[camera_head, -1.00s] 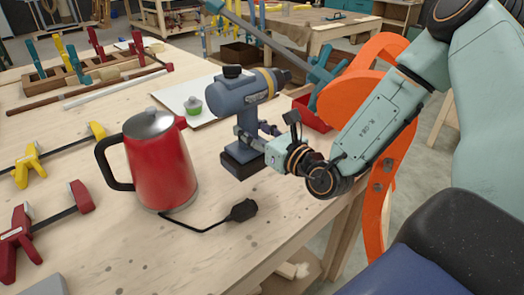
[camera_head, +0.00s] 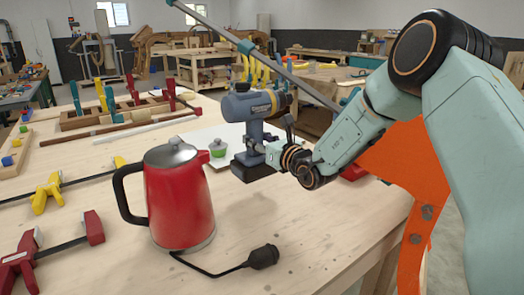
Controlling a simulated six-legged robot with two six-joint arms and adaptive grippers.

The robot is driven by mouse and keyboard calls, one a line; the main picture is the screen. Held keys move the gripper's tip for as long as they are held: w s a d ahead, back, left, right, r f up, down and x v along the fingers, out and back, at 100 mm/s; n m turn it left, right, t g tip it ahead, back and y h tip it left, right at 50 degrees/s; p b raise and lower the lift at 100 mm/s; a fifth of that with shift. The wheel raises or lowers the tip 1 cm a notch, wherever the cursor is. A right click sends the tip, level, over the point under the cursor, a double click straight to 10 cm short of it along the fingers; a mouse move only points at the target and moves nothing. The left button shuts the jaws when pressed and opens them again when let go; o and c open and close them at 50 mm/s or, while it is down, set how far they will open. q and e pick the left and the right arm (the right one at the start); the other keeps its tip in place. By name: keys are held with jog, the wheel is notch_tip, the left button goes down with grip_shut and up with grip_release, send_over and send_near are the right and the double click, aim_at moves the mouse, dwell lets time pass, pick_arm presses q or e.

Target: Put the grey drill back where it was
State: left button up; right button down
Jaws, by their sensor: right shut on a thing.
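The grey drill (camera_head: 244,106), blue-grey with a yellow ring, is upright in the middle of the view, its nose pointing right. Its dark battery base (camera_head: 250,169) is over the workbench, behind and right of the red kettle. My right gripper (camera_head: 268,150) comes in from the right and is shut on the drill's handle. The fingers are partly hidden by the handle. My left gripper is not in view.
The red kettle (camera_head: 180,200) stands left of the drill, its black cord and plug (camera_head: 263,257) in front. Clamps (camera_head: 47,193) lie left. An orange chair form (camera_head: 408,165) stands right.

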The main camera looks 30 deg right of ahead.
aim_at(256, 158)
jog(key=shift+w+a+f+b, duration=0.1)
jog(key=shift+w+f+b, duration=0.15)
jog(key=shift+w+b, duration=0.25)
jog(key=shift+a+f, duration=0.1)
jog(key=shift+f, duration=0.35)
jog(key=shift+d+f, duration=0.2)
jog(key=shift+f, duration=0.1)
jog(key=shift+f+b, duration=0.4)
jog(key=shift+b, duration=0.05)
jog(key=f+b, duration=0.1)
jog(key=f, duration=0.2)
jog(key=shift+a+b, duration=0.2)
jog(key=shift+b, duration=0.2)
jog(key=shift+w+d+f, duration=0.1)
jog(key=shift+f, duration=0.25)
jog(key=shift+r, duration=0.1)
jog(key=shift+f+b, duration=0.2)
jog(key=shift+b, duration=0.1)
